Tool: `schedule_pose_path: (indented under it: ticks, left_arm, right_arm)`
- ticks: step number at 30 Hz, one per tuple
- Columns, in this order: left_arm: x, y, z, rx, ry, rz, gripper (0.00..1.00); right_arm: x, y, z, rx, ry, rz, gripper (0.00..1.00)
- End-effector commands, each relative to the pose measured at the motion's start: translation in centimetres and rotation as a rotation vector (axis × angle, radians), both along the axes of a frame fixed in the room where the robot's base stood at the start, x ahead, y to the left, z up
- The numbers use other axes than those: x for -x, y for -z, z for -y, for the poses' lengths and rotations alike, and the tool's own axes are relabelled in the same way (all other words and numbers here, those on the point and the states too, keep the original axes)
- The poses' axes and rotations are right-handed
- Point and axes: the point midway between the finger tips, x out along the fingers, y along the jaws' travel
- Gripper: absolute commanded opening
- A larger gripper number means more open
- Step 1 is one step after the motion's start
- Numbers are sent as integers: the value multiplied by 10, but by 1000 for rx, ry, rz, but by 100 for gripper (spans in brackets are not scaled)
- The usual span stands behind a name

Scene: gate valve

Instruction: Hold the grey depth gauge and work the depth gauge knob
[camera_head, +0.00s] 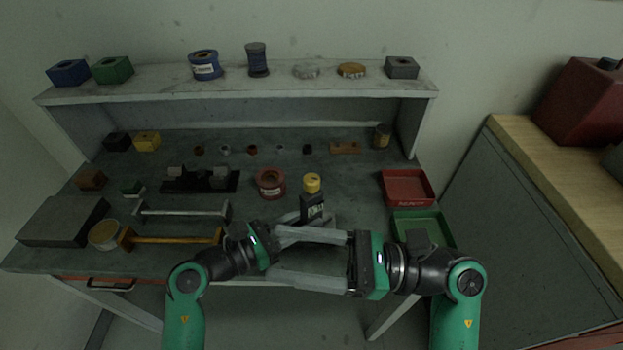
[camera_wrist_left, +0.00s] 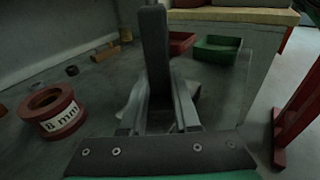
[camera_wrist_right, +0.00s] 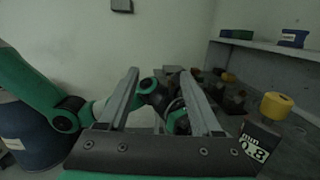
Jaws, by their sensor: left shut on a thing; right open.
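The dark grey depth gauge (camera_head: 312,209) stands near the front of the bench, with a pale label on its face and a yellow knob (camera_head: 312,183) on top. My left gripper (camera_head: 315,222) is shut on the gauge, which rises upright between its fingers in the left wrist view (camera_wrist_left: 155,50); the knob is not seen there. My right gripper (camera_head: 275,255) is open and empty, in front of the gauge and lower left of the knob. In the right wrist view the gauge (camera_wrist_right: 255,142) and knob (camera_wrist_right: 277,105) are right of its fingers, outside them.
My left wrist shows between the right fingers in the right wrist view, close by. A red spool (camera_head: 270,184) is left of the gauge. A red tray (camera_head: 408,204) and a green tray (camera_head: 447,232) are at right. Grey and yellow handle bars (camera_head: 178,239) are at left.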

Motion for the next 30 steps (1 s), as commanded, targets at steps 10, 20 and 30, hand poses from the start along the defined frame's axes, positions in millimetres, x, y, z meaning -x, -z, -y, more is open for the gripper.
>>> schedule_pose_path:
  ticks: [10,20,30]
  left_arm:
    - [0,0,0,-1,0,-1,0]
    - [0,0,0,-1,0,-1,0]
    - [0,0,0,-1,-1,0,0]
  right_arm:
    - [-81,9,132,134,383,-4,66]
    - [-91,9,112,132,380,-4,66]
    - [-125,9,45,132,379,-5,66]
